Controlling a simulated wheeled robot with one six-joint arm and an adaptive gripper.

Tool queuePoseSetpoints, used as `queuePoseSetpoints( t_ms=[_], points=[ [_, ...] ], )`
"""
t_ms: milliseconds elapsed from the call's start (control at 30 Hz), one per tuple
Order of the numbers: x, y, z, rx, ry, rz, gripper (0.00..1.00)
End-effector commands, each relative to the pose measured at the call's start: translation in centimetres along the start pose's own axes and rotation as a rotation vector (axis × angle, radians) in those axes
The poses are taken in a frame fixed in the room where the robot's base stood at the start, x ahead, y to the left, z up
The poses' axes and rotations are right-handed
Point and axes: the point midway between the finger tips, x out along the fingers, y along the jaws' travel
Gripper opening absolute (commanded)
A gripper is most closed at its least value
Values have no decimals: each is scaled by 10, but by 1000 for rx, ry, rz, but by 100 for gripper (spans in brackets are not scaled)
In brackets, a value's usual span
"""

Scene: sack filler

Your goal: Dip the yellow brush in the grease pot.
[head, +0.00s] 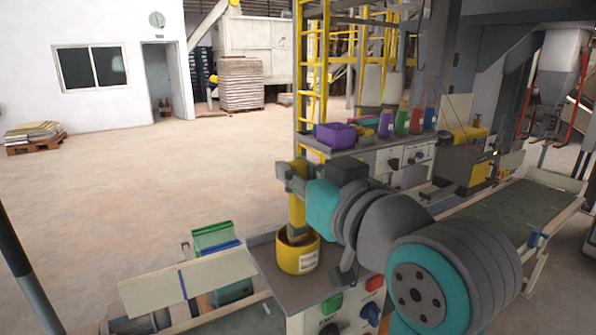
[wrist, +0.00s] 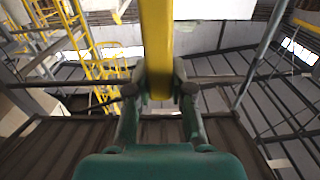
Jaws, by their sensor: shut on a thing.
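The yellow brush (head: 297,210) is held in my gripper (head: 295,175) in the head view, upright with its lower end down inside the mouth of the yellow grease pot (head: 299,260). Whether its bristles touch the grease is hidden by the pot's wall. The pot is round with a white label and stands on the grey top of a control cabinet. In the wrist view my gripper (wrist: 160,90) is shut on the brush's yellow handle (wrist: 158,45), one finger on each side. The pot does not show in the wrist view.
The cabinet front (head: 340,308) has green and red buttons and knobs. A green bin (head: 212,237) stands to the left. A shelf behind holds a purple box (head: 336,135) and several coloured bottles. A conveyor (head: 515,215) runs at the right. Open floor lies at the left.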

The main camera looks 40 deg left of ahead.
Motion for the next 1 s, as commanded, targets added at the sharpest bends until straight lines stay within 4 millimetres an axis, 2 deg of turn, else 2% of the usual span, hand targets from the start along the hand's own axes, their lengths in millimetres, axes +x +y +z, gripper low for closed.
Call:
queuePoseSetpoints(
  t_ms=[1000],
  points=[
    [0, 0, -67, 0, 1, 0, 0]
  ],
)
